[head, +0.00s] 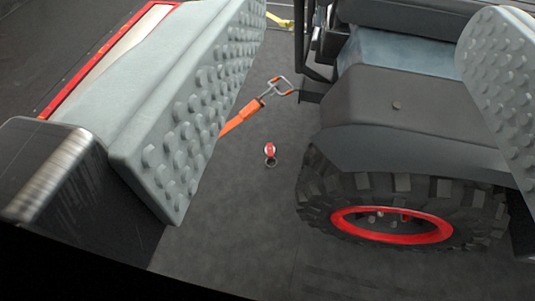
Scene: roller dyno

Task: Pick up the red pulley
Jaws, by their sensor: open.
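A small red and white object with a dark ring at its lower end, which looks like the red pulley (270,150), lies on the dark floor (240,215) near the middle of the head view. My gripper (345,115) is open, with one grey studded finger at the left and the other at the right edge. The pulley is seen in the gap between the fingers, well beyond them and touching neither. Nothing is held. The pulley is too small to make out in detail.
A vehicle with a knobbly tire (320,205) and red rim stands right of the pulley, under a dark fender (400,115). A red-edged panel (110,50) is at upper left.

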